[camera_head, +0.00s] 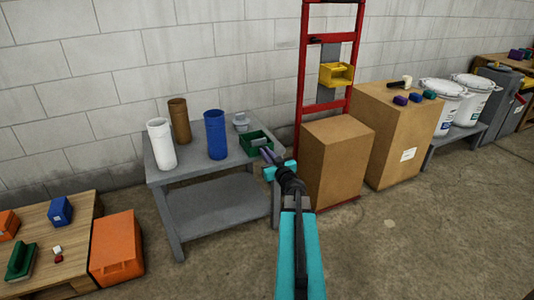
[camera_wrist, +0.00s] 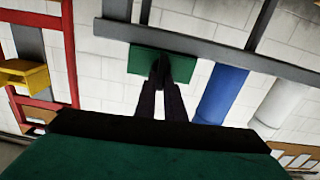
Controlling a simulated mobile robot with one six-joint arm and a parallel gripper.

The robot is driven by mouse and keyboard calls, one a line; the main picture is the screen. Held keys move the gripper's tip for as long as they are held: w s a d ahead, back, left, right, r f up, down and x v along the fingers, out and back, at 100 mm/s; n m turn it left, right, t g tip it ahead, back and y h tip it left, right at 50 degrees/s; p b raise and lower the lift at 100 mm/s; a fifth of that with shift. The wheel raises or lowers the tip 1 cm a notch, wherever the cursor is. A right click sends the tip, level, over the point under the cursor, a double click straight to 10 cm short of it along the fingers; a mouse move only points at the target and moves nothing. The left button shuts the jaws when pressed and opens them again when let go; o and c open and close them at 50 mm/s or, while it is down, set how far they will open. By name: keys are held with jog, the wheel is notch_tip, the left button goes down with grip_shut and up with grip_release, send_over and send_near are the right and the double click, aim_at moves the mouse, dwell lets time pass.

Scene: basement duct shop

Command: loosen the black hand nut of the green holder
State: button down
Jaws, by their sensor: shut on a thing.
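The green holder (camera_head: 254,139) sits at the right end of the grey table. In the wrist view it shows as a green block (camera_wrist: 140,62) straight ahead, partly covered by my fingers. The black hand nut (camera_wrist: 160,66) is a small dark shape in front of the green, at my fingertips; I cannot make out its edges well. In the head view my arm's end hides it. My gripper (camera_head: 266,155) has reached the holder's front side. In the wrist view its two dark purple fingers (camera_wrist: 160,84) converge and are shut on the black hand nut.
Blue (camera_head: 215,135), brown (camera_head: 179,121) and white (camera_head: 161,144) cylinders stand on the grey table (camera_head: 187,174), left of the holder. A small grey object (camera_head: 240,121) is behind the holder. A red hand truck (camera_head: 303,75) and a cardboard box (camera_head: 335,160) stand close on the right.

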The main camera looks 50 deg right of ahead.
jog(key=shift+w+a+f+n+b, duration=0.15)
jog(key=shift+f+n+b, duration=0.15)
jog(key=shift+n, duration=2.55)
jog(key=shift+s+a+f+n+b, duration=0.15)
jog(key=shift+n+b, duration=0.25)
jog(key=shift+n, duration=2.5)
jog(key=shift+w+a+f+n+b, duration=0.2)
jog(key=shift+f+n+b, duration=0.15)
jog(key=shift+n, duration=2.5)
jog(key=c, duration=1.8)
grip_release()
jog(key=shift+c, duration=0.2)
jog(key=shift+a+r, duration=0.1)
jog(key=p+v, duration=1.3)
jog(key=p, duration=0.1)
jog(key=shift+s, duration=0.35)
